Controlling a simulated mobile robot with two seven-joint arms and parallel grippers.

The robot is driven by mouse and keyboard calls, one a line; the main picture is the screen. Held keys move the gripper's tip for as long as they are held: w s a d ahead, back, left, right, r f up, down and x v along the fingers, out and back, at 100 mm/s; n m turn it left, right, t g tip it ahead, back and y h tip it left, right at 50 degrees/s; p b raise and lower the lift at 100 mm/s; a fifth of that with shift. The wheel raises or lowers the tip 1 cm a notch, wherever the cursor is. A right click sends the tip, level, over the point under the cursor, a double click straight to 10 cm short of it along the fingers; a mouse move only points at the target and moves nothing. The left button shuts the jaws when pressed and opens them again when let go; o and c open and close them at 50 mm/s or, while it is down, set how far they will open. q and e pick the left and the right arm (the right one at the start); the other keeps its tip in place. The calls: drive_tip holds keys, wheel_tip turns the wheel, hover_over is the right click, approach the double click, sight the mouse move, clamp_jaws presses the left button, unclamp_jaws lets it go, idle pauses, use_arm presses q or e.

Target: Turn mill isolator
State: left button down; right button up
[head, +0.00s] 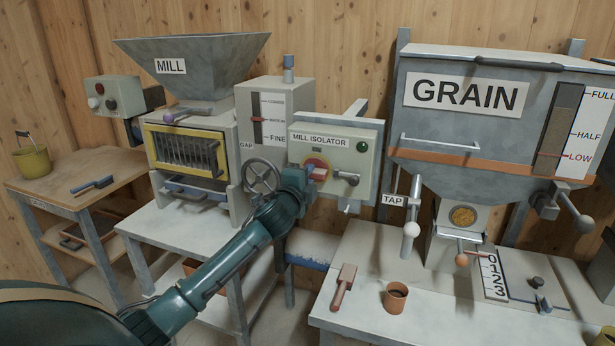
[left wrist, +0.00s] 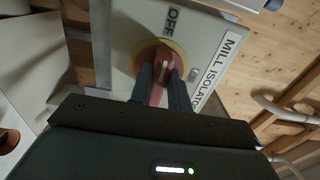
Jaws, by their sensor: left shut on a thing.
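The mill isolator box (head: 345,143) is pale grey, with a green lamp (head: 362,146) and a lever handle on its front. Its red rotary switch (head: 317,168) sits on a round yellow plate at the left of the box. In the left wrist view the red switch (left wrist: 163,66) shows on its yellow plate, with the word OFF beside it. My left gripper (left wrist: 161,85) is shut on the switch's red grip, one dark finger on each side. In the head view the left gripper (head: 311,178) partly covers the switch. My right gripper is not in view.
The mill (head: 190,135) with its hopper and handwheel (head: 262,176) stands left of the isolator. The grain bin (head: 475,120) with its tap is at right.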

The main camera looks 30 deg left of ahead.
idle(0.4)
use_arm(q)
drive_tip(key=c, duration=1.3)
unclamp_jaws()
drive_tip(key=b+v, duration=0.1)
drive_tip(key=v, duration=1.2)
drive_tip(key=shift+s+d+b, duration=0.1)
drive_tip(key=shift+b, duration=0.25)
drive_tip(key=s+d+f+n+g+h, duration=0.25)
drive_tip(key=d+f, duration=0.25)
drive_tip(key=f, duration=0.3)
drive_tip(key=s+d+f+n+g+h, duration=0.15)
drive_tip(key=s+d+f, duration=0.25)
drive_tip(key=f, duration=0.5)
drive_tip(key=s+d+f+n+g+h, duration=0.1)
drive_tip(key=s+d+f+n, duration=0.1)
drive_tip(key=s+d+f, duration=0.2)
drive_tip(key=s+d+f+n+g+h, duration=0.1)
drive_tip(key=s+d+f+n, duration=0.2)
drive_tip(key=s+d+f, duration=0.1)
drive_tip(key=s+d+f+n+g+h+p, duration=0.1)
drive_tip(key=s+d+f+n, duration=0.2)
drive_tip(key=s+d, duration=0.3)
drive_tip(key=shift+s+d+f, duration=0.35)
drive_tip(key=shift+s+f, duration=0.25)
drive_tip(key=shift+s, duration=0.1)
